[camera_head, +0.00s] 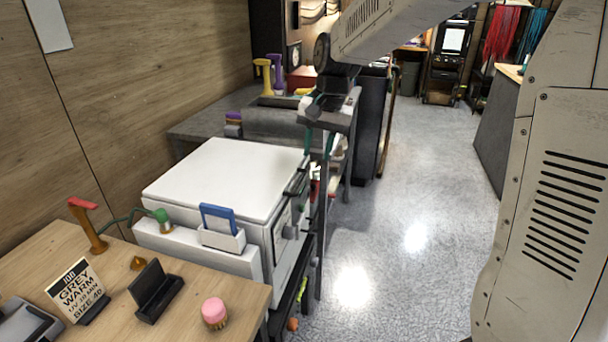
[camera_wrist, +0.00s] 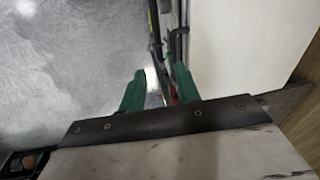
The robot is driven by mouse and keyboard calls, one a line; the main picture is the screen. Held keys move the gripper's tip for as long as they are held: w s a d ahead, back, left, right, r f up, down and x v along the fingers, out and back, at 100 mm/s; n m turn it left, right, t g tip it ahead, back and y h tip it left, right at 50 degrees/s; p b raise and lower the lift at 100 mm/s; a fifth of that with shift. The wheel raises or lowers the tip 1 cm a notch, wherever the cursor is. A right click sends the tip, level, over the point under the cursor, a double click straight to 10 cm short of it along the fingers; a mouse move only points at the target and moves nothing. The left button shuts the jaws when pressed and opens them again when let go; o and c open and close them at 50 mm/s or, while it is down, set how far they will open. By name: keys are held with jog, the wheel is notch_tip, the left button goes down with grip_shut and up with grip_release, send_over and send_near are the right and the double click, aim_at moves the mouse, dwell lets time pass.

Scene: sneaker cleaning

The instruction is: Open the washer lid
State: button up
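The washer is a white box (camera_head: 286,232) left of centre in the head view. Its flat white lid (camera_head: 222,178) lies shut on top, and dark handle-like bars (camera_head: 297,181) show along its right edge. My gripper (camera_head: 317,157) points down just beyond the lid's far right corner, with its green fingers apart and nothing seen between them. In the wrist view the gripper (camera_wrist: 162,70) also shows parted fingers. A pale flat surface to their right, likely the lid (camera_wrist: 262,40), has dark bars along its edge. I cannot tell whether a finger touches anything.
A blue card (camera_head: 218,219) stands in a white holder at the washer's near side. Grey floor (camera_head: 410,200) is clear to the right.

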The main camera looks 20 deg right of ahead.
jog(key=m, duration=0.1)
send_near(303, 181)
jog(key=f, duration=0.5)
jog(key=a+f, duration=0.1)
jog(key=f, duration=0.1)
jog(key=shift+w+f, duration=0.35)
jog(key=shift+w, duration=0.05)
jog(key=shift+r, duration=0.1)
grip_shut()
